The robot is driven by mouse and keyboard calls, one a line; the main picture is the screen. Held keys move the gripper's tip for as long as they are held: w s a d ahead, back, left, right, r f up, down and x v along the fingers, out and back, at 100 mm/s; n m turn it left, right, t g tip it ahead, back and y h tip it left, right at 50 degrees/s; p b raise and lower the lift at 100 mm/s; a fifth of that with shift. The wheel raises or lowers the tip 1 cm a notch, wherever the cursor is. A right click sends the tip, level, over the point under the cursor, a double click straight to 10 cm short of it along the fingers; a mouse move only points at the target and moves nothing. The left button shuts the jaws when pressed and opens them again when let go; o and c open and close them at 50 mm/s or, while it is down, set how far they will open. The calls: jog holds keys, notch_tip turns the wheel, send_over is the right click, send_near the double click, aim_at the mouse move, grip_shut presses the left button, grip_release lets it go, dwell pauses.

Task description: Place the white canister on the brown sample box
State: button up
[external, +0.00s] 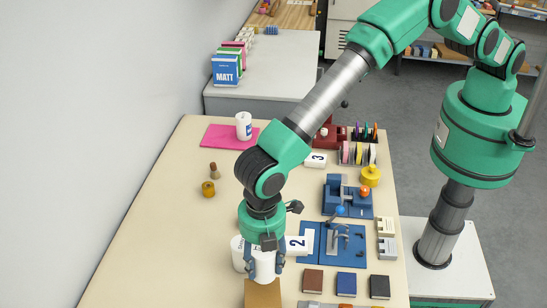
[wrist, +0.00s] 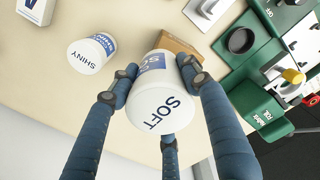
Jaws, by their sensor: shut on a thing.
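My gripper (external: 265,264) is shut around a white canister (external: 265,272), with fingers on its sides. In the wrist view my gripper (wrist: 156,76) holds the same canister (wrist: 160,108), whose end toward the camera reads SOFT. The brown sample box (external: 262,295) is at the bottom edge of the external view, directly below the canister in the picture. A corner of the box (wrist: 178,44) shows past the canister in the wrist view; the rest is hidden. I cannot tell whether canister and box touch.
A second white canister (wrist: 91,54), marked SHINY, stands close beside; it is partly hidden behind my gripper in the external view (external: 238,252). Another canister (external: 244,126) stands on a pink mat (external: 218,137). Blue fixtures (external: 348,245) and small boxes (external: 346,284) lie right. The table's left side is mostly clear.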

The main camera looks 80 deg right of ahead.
aim_at(264, 270)
jog(key=shift+f+p, duration=0.4)
jog(key=shift+f, duration=1.35)
jog(key=shift+f, duration=0.1)
jog(key=o, duration=1.4)
jog(key=shift+r+b, duration=0.9)
jog(key=shift+r, duration=5.2)
